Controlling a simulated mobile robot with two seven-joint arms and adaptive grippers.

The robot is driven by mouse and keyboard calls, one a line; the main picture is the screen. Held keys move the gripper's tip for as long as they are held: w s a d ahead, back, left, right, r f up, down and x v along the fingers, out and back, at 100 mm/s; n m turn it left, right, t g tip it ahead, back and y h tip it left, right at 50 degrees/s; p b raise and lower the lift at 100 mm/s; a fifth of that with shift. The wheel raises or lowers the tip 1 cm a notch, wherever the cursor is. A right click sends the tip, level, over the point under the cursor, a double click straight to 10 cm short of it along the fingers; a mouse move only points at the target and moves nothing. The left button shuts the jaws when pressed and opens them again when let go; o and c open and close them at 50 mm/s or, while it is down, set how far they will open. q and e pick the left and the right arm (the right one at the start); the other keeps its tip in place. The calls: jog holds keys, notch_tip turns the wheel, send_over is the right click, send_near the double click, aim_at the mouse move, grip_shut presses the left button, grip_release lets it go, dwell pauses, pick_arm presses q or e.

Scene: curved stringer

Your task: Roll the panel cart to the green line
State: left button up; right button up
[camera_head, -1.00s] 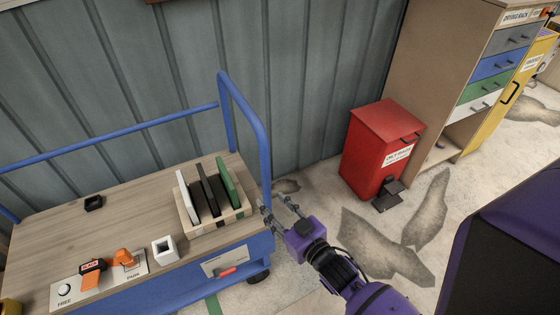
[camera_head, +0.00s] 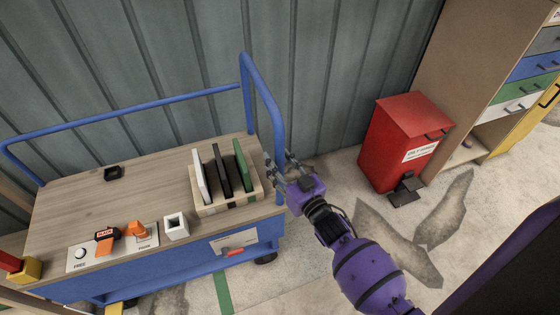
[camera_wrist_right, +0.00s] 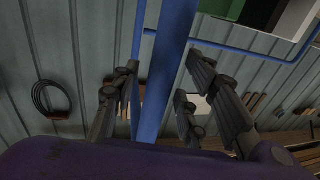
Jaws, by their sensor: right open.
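The panel cart (camera_head: 150,180) has a wooden top, blue sides and a blue tube rail (camera_head: 278,110) at its right end. It stands along the grey wall. The green line (camera_head: 222,292) shows on the floor in front of the cart's right part. My right gripper (camera_head: 280,167) is open at the right-end rail. In the right wrist view the blue tube (camera_wrist_right: 165,85) runs between the open fingers; I cannot tell whether they touch it. A panel (camera_head: 110,245) with an orange lever and the labels FREE and PARK sits at the front left. My left gripper is not in view.
A wooden rack (camera_head: 228,202) with white, black and green plates stands on the cart. A red pedal bin (camera_head: 405,140) stands to the right on patchy floor. A cabinet with coloured drawers (camera_head: 530,80) is beyond it.

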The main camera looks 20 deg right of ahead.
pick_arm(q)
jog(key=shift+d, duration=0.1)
pick_arm(e)
jog(key=shift+w, duration=0.1)
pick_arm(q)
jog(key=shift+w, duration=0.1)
pick_arm(e)
grip_shut()
